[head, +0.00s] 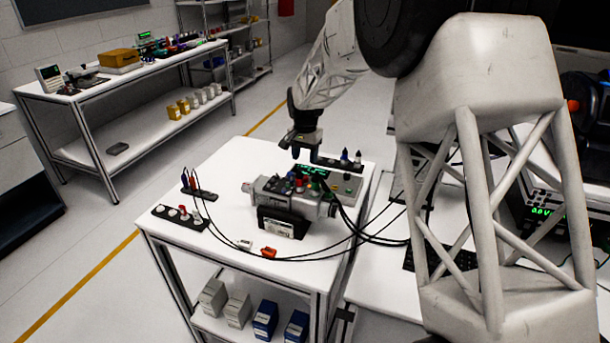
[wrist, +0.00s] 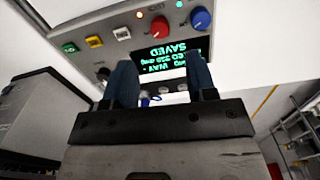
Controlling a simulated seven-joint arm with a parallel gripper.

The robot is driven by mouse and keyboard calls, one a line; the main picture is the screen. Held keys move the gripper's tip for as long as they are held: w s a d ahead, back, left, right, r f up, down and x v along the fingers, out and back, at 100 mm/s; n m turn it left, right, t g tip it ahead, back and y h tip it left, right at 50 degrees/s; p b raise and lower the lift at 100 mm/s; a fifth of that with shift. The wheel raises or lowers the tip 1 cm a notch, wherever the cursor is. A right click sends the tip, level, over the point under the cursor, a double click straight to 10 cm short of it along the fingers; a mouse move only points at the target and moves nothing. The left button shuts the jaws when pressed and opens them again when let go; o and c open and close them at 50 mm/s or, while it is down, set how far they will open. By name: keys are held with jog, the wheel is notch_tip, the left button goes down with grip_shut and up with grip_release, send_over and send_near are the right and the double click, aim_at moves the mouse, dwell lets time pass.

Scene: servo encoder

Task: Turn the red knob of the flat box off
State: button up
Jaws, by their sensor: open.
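The flat grey box (wrist: 128,20) fills the upper part of the wrist view, with a lit green display (wrist: 160,55) that reads "SAVED" upside down. The red knob (wrist: 201,19) is on its face at the upper right, with a white mark, beside a blue knob (wrist: 159,26). My gripper (wrist: 160,64) is open, its two dark fingers apart and empty, over the display side of the box. The red knob is clear of both fingers. In the head view my gripper (head: 304,154) hangs above the box (head: 346,186); I cannot pick out its red knob there.
A green button (wrist: 70,47) and an orange button (wrist: 93,41) are on the box. A grey device (head: 283,207) with cables stands in front of it. Dark strips with plugs lie on the white table (head: 180,240).

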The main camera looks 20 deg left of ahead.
aim_at(305, 176)
jog(key=shift+f, duration=3.75)
jog(key=shift+c, duration=0.5)
jog(key=c, duration=0.8)
jog(key=shift+c, duration=0.2)
